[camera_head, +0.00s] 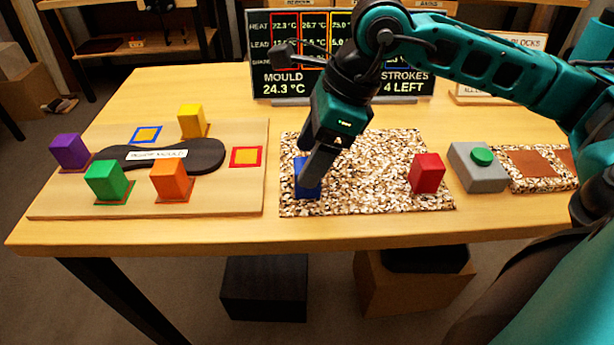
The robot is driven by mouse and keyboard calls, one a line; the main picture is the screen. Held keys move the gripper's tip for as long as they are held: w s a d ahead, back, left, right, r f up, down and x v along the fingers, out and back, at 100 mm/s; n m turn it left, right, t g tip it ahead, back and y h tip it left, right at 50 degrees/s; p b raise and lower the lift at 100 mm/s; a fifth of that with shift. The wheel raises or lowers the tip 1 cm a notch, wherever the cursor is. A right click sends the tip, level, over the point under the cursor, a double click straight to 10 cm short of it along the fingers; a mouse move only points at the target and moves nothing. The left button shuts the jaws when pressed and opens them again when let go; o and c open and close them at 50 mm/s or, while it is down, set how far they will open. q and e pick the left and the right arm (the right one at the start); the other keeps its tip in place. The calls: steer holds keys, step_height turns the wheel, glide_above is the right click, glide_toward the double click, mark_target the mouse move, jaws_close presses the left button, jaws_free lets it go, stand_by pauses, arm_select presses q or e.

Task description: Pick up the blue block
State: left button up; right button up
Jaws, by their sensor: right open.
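The blue block (301,180) stands upright on the speckled mat, near its left edge, partly hidden behind my right gripper. My right gripper (313,178) points down over the mat with its fingers at the block. It is open, and I cannot tell whether a finger touches the block. My left gripper is not in view.
A red block (427,173) stands at the right of the speckled mat (375,200). A grey box with a green button (482,156) is beside it. The wooden board (235,199) at left holds purple, green, orange and yellow blocks. A display (285,88) stands behind.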

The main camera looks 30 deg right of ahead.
mark_target(301, 193)
steer(key=x, duration=0.4)
steer(key=shift+s+d+f, duration=0.1)
steer(key=shift+s+d, duration=0.05)
steer(key=shift+s, duration=0.05)
steer(key=shift+f, duration=0.25)
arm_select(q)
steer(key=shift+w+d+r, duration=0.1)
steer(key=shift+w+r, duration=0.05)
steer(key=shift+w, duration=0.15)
arm_select(e)
steer(key=c, duration=0.6)
steer(key=shift+w, duration=0.1)
steer(key=c, duration=0.4)
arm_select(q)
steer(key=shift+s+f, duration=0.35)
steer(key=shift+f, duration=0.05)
arm_select(e)
steer(key=shift+c, duration=0.2)
